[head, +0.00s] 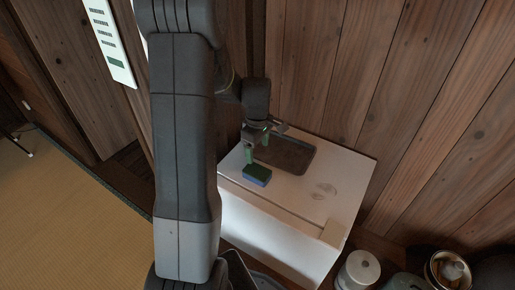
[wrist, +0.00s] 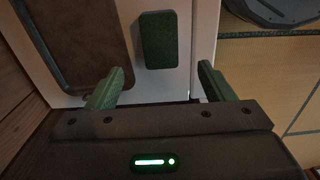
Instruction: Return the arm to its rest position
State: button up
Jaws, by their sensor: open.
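My gripper (head: 259,146) is open above the white cabinet top, with nothing between its green fingers. It also shows in the wrist view (wrist: 160,84), its two fingers spread wide. A sponge (head: 257,175), blue with a green layer, lies on the cabinet top just in front of the gripper. In the wrist view the sponge (wrist: 158,39) shows its dark green face beyond the fingertips, apart from them. My arm crosses the head view from top to bottom and hides part of the cabinet's left side.
A dark brown tray (head: 291,154) lies on the white cabinet (head: 335,185), close to the gripper. Plank walls (head: 420,100) stand behind and right. A white canister (head: 358,271) and several pots are at the lower right. Tatami floor (head: 60,220) at the left is clear.

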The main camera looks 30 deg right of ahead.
aim_at(258, 171)
jog(key=shift+f, duration=0.1)
notch_tip(258, 171, down, 13)
jog(key=b, duration=0.3)
notch_tip(258, 171, up, 4)
jog(key=shift+f+p, duration=0.2)
jog(key=shift+p, duration=0.35)
jog(key=shift+r, duration=0.6)
